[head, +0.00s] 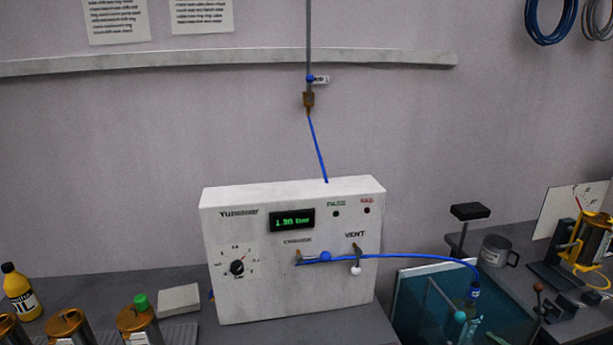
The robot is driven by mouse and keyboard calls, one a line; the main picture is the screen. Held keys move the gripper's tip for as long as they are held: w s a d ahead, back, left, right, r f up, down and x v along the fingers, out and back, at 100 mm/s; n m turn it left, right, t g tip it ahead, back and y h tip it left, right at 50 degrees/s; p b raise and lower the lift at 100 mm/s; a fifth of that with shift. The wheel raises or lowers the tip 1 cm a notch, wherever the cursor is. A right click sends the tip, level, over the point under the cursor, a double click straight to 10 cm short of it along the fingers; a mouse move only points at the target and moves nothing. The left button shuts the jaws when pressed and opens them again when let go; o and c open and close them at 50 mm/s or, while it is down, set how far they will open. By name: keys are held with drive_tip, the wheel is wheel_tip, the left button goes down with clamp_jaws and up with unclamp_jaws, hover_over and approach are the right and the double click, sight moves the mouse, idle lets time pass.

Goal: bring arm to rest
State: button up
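My arm and gripper do not show in the head view. A white pump tester box (290,285) stands upright on the dark bench. Its green display (292,219) reads about 1.90. A dark knob (237,267) with a scale around it is at the lower left of its front. A blue tube (420,255) runs from the charge port (325,257) past the vent lever (356,262) to the right, down toward a blue-capped fitting (473,292). Another blue tube (318,150) runs from the top of the box up to a brass fitting on a wall pipe.
A teal-walled tank (420,300) sits right of the box. A grey mug (494,251) and a yellow-framed device (590,240) stand on the right bench. An oil bottle (20,291), several brass-topped cylinders (137,318) and a pale block (178,299) are on the left.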

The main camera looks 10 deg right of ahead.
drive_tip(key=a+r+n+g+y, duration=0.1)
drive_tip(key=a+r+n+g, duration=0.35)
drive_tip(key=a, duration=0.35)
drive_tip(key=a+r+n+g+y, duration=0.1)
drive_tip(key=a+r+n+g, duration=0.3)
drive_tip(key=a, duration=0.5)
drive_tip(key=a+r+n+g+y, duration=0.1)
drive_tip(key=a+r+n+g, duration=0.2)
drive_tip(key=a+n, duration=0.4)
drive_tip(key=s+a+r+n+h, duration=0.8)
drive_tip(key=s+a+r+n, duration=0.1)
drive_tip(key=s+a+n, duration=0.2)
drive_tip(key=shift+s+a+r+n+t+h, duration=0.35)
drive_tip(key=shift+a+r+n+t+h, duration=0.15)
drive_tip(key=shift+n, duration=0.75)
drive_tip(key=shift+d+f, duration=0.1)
